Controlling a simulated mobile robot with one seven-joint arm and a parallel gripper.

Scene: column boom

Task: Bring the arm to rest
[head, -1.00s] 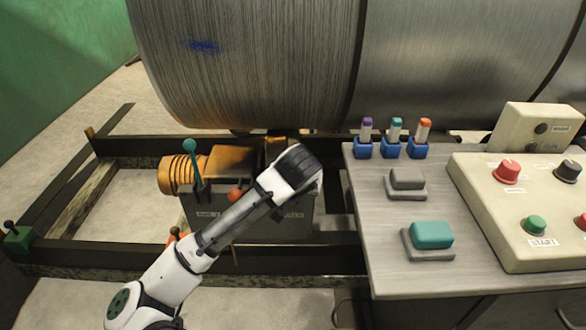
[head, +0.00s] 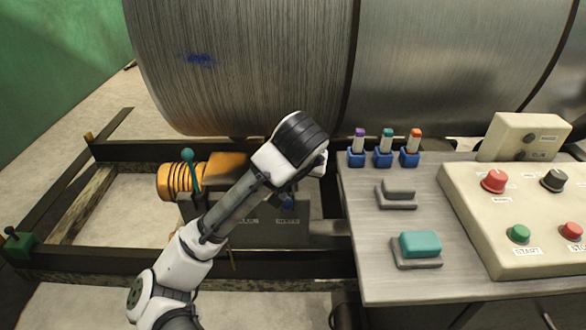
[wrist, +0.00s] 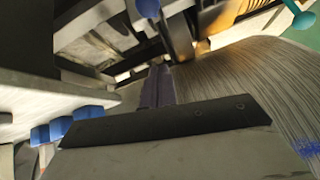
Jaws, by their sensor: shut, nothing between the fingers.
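My white and grey arm reaches up from the bottom left in the head view. Its end is over the lever box (head: 300,232), in front of the big metal drum (head: 245,60). My gripper (wrist: 157,86) shows as narrow dark fingers in the wrist view, shut with nothing held. In the head view the fingers are hidden behind the arm's end. A teal-knobbed lever (head: 188,156) stands left of the arm.
A grey table (head: 370,270) at right bears a teal button (head: 420,245), a grey switch (head: 398,190), several coloured pegs in blue holders and a beige control panel (head: 480,230). A dark frame (head: 110,262) surrounds open floor at left. The drum is close behind the arm.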

